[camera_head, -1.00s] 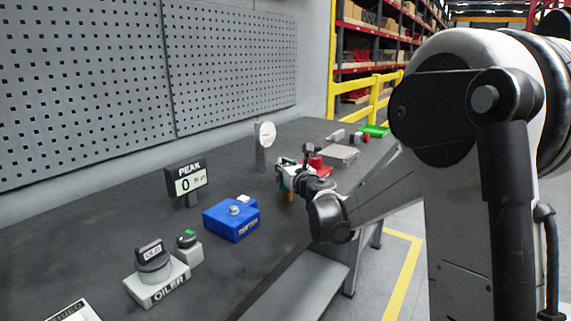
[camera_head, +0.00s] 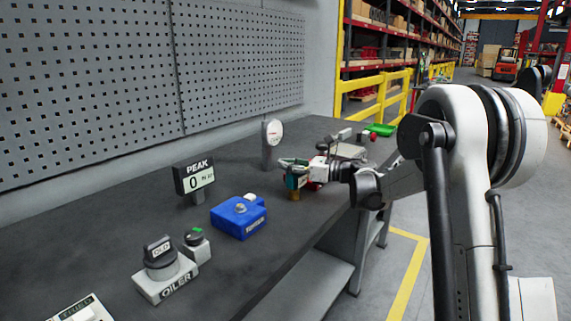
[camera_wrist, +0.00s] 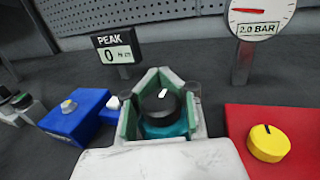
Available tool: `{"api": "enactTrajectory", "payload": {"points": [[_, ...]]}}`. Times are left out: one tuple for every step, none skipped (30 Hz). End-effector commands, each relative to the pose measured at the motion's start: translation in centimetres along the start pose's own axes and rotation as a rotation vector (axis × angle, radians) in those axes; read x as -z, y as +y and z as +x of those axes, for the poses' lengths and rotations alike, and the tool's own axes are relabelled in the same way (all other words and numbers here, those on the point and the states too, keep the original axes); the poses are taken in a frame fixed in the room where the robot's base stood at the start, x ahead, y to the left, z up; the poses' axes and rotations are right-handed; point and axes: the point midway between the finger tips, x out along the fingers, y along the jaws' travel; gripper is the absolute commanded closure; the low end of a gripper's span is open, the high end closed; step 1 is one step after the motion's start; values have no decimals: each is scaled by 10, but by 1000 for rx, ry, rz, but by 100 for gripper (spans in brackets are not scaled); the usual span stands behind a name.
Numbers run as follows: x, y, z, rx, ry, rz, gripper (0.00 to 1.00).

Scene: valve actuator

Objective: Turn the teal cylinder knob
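The teal cylinder (camera_wrist: 165,130) stands upright with a black cap (camera_wrist: 159,104) that carries a white mark. In the wrist view it lies between the fingers of my gripper (camera_wrist: 160,98), whose green pads flank it on both sides. I cannot tell whether the pads press on it. In the head view my gripper (camera_head: 296,170) is at the teal part (camera_head: 291,182), above a brass-coloured base (camera_head: 294,195). The gripper hides part of the knob there.
A red block (camera_wrist: 290,120) with a yellow knob (camera_wrist: 268,143) stands close on the right. A blue box (camera_wrist: 77,120) stands left. The PEAK display (camera_wrist: 118,51) reads 0, and a round gauge (camera_wrist: 262,14) stands behind. An OILER unit (camera_head: 165,275) sits at the near left.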

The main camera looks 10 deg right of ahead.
Motion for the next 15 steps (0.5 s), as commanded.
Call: {"api": "enactTrajectory", "payload": {"points": [[2,0,-1,-25,3,-1,100],[2,0,-1,-38,3,-1,100],[2,1,-1,-55,3,-1,100],[2,2,-1,-65,3,0,100],[2,2,-1,-76,3,0,100],[2,2,-1,-87,3,0,100],[2,3,-1,-95,3,0,100],[2,3,-1,-102,3,0,100],[2,4,-1,-109,3,0,100],[2,4,-1,-113,3,0,100],[2,4,-1,-117,3,0,100],[2,4,-1,-121,3,0,100],[2,4,-1,-123,3,-1,100],[2,4,-1,-125,3,-1,100],[2,4,-1,-127,3,-1,100]]}}
